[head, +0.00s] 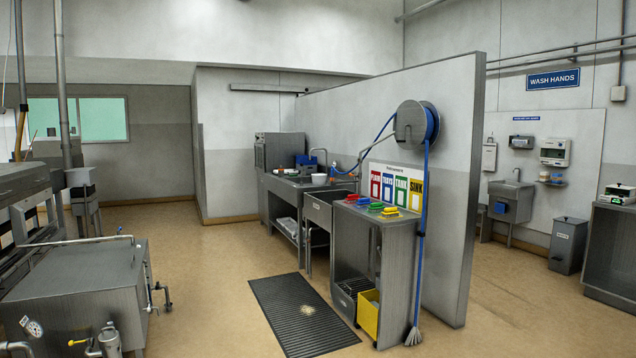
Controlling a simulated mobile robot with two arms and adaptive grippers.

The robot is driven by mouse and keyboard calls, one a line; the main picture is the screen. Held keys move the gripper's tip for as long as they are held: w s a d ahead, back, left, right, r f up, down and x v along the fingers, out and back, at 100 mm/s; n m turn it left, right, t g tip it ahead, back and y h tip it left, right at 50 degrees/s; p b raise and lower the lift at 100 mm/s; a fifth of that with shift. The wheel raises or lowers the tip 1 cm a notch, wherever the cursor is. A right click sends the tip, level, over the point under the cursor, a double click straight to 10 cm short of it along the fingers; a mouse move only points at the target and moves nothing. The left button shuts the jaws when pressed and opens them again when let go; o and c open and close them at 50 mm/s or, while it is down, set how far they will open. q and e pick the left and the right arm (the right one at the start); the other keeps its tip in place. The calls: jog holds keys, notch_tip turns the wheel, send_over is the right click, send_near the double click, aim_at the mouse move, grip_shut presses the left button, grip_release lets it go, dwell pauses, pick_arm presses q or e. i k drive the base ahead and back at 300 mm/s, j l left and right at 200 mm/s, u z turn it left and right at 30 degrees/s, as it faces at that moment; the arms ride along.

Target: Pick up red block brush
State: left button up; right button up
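A small red item (353,197), which looks like the red block brush, lies on top of the steel cabinet (368,243) right of the sink, at the left end of a row of coloured brushes. A blue one (363,201), a green one (376,207) and a yellow one (390,212) lie beside it. The brush is far off and small, so its exact shape is hard to tell. Neither of my grippers is in view.
A dark ridged mat (290,318) lies on the floor before the cabinet. A steel tank (75,290) stands at left. Open floor (205,290) lies between.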

aim_at(352, 197)
jog(key=i+u, duration=0.1)
jog(key=i, duration=4.65)
